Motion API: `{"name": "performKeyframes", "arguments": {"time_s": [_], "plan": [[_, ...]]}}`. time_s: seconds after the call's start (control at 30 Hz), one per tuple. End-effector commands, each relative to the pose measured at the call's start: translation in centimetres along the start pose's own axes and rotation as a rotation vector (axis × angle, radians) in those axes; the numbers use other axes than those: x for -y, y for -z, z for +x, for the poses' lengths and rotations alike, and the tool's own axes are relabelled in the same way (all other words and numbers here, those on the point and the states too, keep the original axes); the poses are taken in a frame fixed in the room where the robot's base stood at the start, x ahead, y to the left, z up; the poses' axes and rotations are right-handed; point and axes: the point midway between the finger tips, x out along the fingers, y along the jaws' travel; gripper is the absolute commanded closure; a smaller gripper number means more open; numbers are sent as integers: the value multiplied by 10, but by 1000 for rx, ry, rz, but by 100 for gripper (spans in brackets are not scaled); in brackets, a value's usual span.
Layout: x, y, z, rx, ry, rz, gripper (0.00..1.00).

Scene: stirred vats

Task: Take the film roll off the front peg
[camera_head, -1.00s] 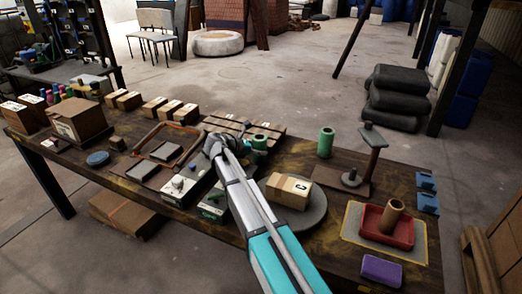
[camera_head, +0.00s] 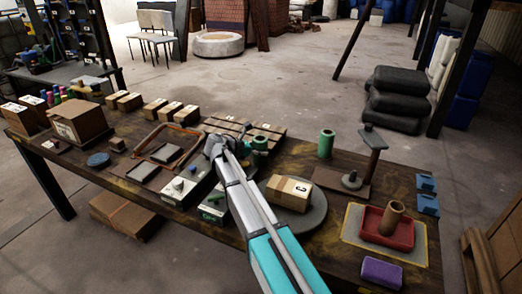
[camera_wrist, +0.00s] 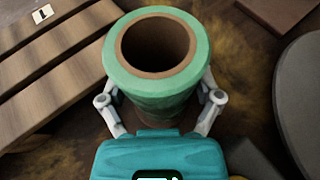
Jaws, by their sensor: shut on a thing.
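A green film roll (camera_wrist: 157,90) with a brown core stands upright between the fingers of my gripper (camera_wrist: 157,100) in the wrist view. The fingers press on it from left and right. Its core looks dark and empty from above, and its lower end is hidden. In the head view the held roll (camera_head: 260,144) shows just right of my gripper (camera_head: 245,150), partly covered by it. A second green roll (camera_head: 326,143) stands upright to the right. A dark board carries a short peg with a disc (camera_head: 352,180), with no roll on it.
A tall post with a flat top (camera_head: 374,137) rises beside the short peg. A cardboard box (camera_head: 288,192) sits on a round grey plate (camera_head: 313,217) close to my arm. Slatted wood (camera_wrist: 50,65) lies left of the held roll. A red tray (camera_head: 388,231) holds a brown tube.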

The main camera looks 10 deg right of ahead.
Motion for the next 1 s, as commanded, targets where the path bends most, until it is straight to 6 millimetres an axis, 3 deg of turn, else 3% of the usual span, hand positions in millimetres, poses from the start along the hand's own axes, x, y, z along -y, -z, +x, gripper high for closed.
{"name": "performKeyframes", "arguments": {"time_s": [0.43, 0.97, 1.0], "plan": [[0, -31, -13, 1, 0, 0, 77], [52, -83, -49, 1, 0, 0, 77], [63, -85, -52, 1, 0, 0, 77]]}}
